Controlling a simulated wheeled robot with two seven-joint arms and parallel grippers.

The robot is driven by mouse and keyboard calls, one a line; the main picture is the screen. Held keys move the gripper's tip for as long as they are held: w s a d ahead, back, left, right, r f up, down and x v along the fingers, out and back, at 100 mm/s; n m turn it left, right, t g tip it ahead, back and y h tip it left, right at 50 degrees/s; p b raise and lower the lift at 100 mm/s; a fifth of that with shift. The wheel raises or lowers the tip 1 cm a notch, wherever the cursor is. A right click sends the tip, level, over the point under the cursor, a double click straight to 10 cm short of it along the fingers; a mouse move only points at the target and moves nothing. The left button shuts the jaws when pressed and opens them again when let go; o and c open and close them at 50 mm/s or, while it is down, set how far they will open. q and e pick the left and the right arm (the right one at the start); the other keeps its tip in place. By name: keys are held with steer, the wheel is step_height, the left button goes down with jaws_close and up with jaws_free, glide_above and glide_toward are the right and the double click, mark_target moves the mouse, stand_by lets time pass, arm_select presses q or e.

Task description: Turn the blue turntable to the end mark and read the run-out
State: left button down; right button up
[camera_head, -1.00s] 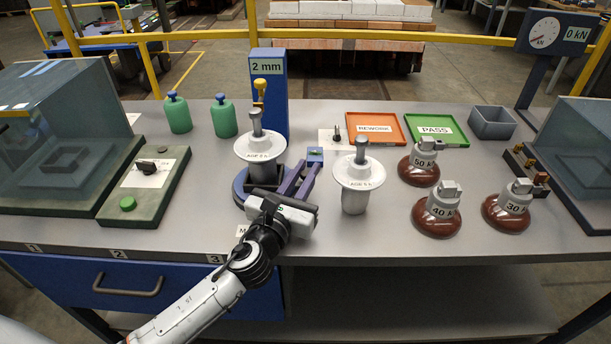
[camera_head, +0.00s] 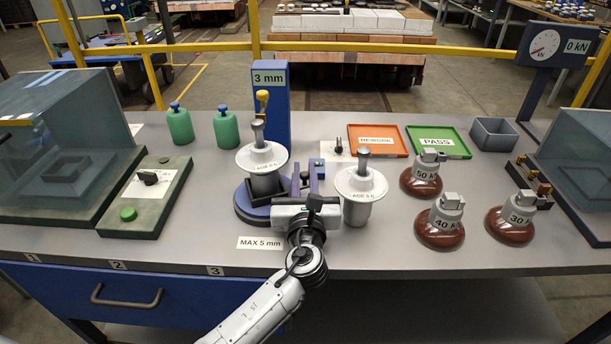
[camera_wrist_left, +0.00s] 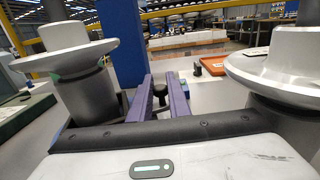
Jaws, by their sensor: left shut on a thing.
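The blue turntable (camera_head: 246,208) stands at the middle of the bench with a white, grey-stemmed insulator (camera_head: 263,160) upright on it. The blue run-out post (camera_head: 271,105) behind it reads 3 mm. My left gripper (camera_head: 307,178) is at the turntable's right side, fingers pointing to the back. In the left wrist view its two purple fingers (camera_wrist_left: 164,95) stand on either side of a dark knob (camera_wrist_left: 159,90), the turntable's handle as far as I can tell. Finger contact is hard to see. A small blue block (camera_head: 317,164) sits just beyond the fingers. My right gripper is not in view.
A second white insulator (camera_head: 361,190) stands close to the right of my left gripper. A MAX 5 mm card (camera_head: 261,243) lies in front of the turntable. Brown weights (camera_head: 440,222), an orange REWORK tray (camera_head: 394,152) and a green PASS tray (camera_head: 463,153) are further right.

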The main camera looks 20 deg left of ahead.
arm_select(q)
steer(key=shift+w+a, duration=0.1)
stand_by(0.5)
steer(key=c, duration=1.9)
jaws_free()
steer(key=shift+c, duration=0.2)
